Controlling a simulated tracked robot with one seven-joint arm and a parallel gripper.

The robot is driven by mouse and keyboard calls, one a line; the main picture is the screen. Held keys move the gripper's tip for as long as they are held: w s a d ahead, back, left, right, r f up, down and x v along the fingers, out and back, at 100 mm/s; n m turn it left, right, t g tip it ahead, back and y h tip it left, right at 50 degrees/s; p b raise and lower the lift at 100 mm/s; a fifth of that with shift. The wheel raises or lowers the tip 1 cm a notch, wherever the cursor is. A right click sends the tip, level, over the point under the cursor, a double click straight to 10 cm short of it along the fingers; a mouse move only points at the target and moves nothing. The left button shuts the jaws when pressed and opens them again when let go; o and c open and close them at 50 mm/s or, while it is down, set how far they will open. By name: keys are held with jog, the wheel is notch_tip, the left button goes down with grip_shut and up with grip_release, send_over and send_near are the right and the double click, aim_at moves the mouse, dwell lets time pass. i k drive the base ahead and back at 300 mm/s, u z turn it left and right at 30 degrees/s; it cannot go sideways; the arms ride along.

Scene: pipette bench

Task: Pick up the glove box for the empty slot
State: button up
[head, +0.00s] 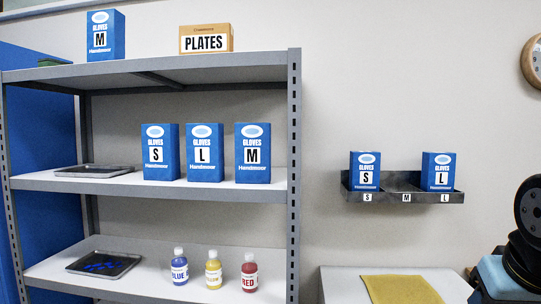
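A dark wall rack (458,197) has slots labelled S, M and L. A blue S glove box (365,184) stands in its left slot and a blue L glove box (439,184) in its right slot. The middle slot, labelled M, is empty. On the middle shelf stand a blue S glove box (160,175), an L glove box (205,175) and an M glove box (253,175) at the right. Another M glove box (106,54) stands on the top shelf. My gripper is not in view.
The grey shelf unit (190,70) has an upright post at its right front. A PLATES box (206,39) is on top. Trays lie at left; blue, yellow and red bottles (213,272) stand below. A table (340,285) with a yellow cloth (401,289) is under the rack.

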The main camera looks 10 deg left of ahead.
aim_at(252, 141)
jog(key=u, duration=0.35)
jog(key=i, duration=1)
jog(key=z, duration=0.35)
